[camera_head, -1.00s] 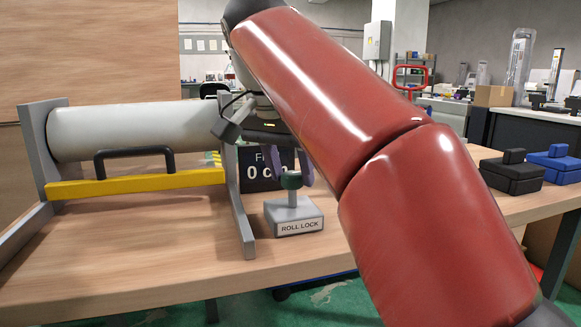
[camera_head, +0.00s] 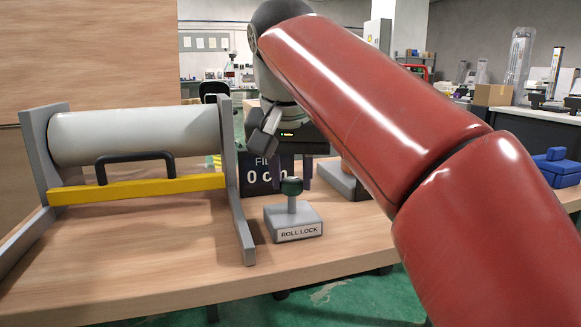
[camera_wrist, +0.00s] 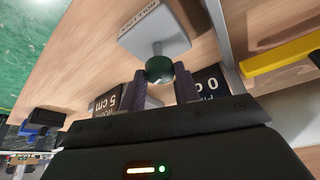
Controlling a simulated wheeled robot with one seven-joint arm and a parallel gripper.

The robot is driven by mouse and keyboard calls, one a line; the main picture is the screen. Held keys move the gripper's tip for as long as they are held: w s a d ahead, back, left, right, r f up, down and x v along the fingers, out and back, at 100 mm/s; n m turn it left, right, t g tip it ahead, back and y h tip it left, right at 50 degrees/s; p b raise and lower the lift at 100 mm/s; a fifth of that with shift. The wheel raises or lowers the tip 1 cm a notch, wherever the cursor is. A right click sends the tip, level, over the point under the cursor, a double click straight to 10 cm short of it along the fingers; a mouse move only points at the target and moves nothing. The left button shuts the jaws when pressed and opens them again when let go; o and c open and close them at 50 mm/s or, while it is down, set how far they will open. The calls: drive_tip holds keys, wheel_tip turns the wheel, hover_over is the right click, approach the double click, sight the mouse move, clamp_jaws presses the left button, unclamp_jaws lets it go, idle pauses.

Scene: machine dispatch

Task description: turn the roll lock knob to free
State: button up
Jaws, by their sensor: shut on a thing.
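The roll lock knob (camera_head: 291,187) is a dark green round knob on a grey post, rising from a grey block (camera_head: 294,221) labelled ROLL LOCK. My gripper (camera_head: 292,179) comes down on it from above and behind. In the wrist view the knob (camera_wrist: 159,69) sits between the two finger ends of my gripper (camera_wrist: 160,76), which are shut on it. Its grey base (camera_wrist: 155,34) stands on the table beyond. I cannot read a free or locked mark on the knob.
A white roll (camera_head: 135,135) in a grey frame, with a yellow bar (camera_head: 137,188) and black handle, stands left of the block. A dark display sign (camera_head: 262,179) stands just behind the knob. A blue box (camera_head: 556,168) is at the far right. Bare tabletop lies in front.

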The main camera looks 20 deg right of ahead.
drive_tip(key=n+p, duration=0.1)
drive_tip(key=n+y+p, duration=0.1)
drive_tip(key=n, duration=0.1)
drive_tip(key=shift+d+r+n+t, duration=0.2)
drive_tip(key=shift+n+t, duration=0.1)
drive_tip(key=n+y+p, duration=0.1)
drive_tip(key=n, duration=0.2)
drive_tip(key=shift+n+y+p, duration=0.3)
drive_tip(key=shift+y+p, duration=0.1)
drive_tip(key=n+y, duration=0.1)
drive_tip(key=n, duration=0.2)
drive_tip(key=n+g+y, duration=0.1)
drive_tip(key=n, duration=0.2)
drive_tip(key=shift+w+d+f, duration=0.1)
drive_tip(key=shift+d+f, duration=0.05)
drive_tip(key=shift+f, duration=0.05)
drive_tip(key=shift+n, duration=0.3)
drive_tip(key=o, duration=1)
drive_tip(key=shift+g, duration=0.3)
drive_tip(key=v, duration=0.7)
drive_tip(key=shift+d+r, duration=0.15)
drive_tip(key=shift+r, duration=0.2)
